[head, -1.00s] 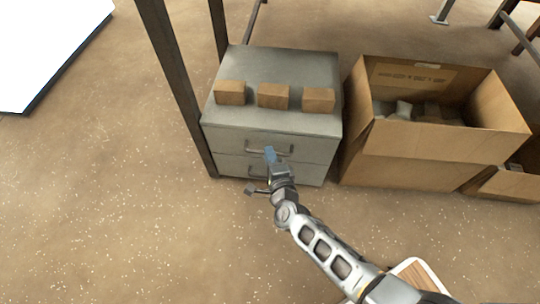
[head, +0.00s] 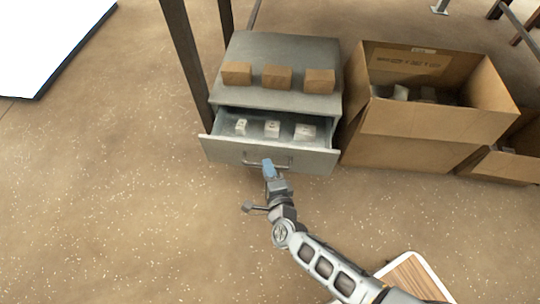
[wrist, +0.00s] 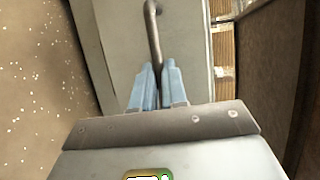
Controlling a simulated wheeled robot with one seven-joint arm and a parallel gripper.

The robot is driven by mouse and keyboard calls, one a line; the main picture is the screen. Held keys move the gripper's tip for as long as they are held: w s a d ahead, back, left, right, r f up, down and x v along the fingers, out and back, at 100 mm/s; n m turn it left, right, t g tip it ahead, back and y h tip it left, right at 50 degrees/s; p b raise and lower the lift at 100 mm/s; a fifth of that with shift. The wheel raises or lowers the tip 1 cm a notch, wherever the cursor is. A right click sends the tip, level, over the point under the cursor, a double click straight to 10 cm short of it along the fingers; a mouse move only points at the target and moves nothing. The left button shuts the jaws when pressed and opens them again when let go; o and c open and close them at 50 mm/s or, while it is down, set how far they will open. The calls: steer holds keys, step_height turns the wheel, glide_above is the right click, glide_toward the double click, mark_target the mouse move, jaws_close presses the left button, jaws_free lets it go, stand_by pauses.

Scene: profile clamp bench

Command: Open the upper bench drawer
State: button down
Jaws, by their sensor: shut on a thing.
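The upper drawer (head: 222,150) of the grey bench cabinet (head: 290,50) is pulled well out in the head view. Several small pale blocks (head: 272,129) lie inside it. My gripper (head: 268,168) is at the middle of the drawer front, on its bar handle (head: 283,165). In the wrist view the blue fingers of my gripper (wrist: 158,85) are closed around the end of the metal handle (wrist: 152,30). The lower drawer is hidden below the open upper one.
Three brown wooden blocks (head: 277,77) stand on the cabinet top. An open cardboard box (head: 420,125) is close at the cabinet's right, with a smaller box (head: 500,166) beyond. A dark post (head: 186,60) rises at the left. The floor in front and left is clear.

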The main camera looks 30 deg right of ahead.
steer(key=s+a+p, duration=0.1)
steer(key=s+a, duration=0.5)
steer(key=s, duration=0.3)
steer(key=shift+a, duration=0.2)
steer(key=c, duration=1.2)
jaws_free()
steer(key=shift+o, duration=0.2)
steer(key=p+v, duration=0.1)
steer(key=v, duration=0.6)
steer(key=shift+s+p, duration=0.35)
steer(key=shift+s, duration=0.05)
steer(key=shift+a, duration=0.1)
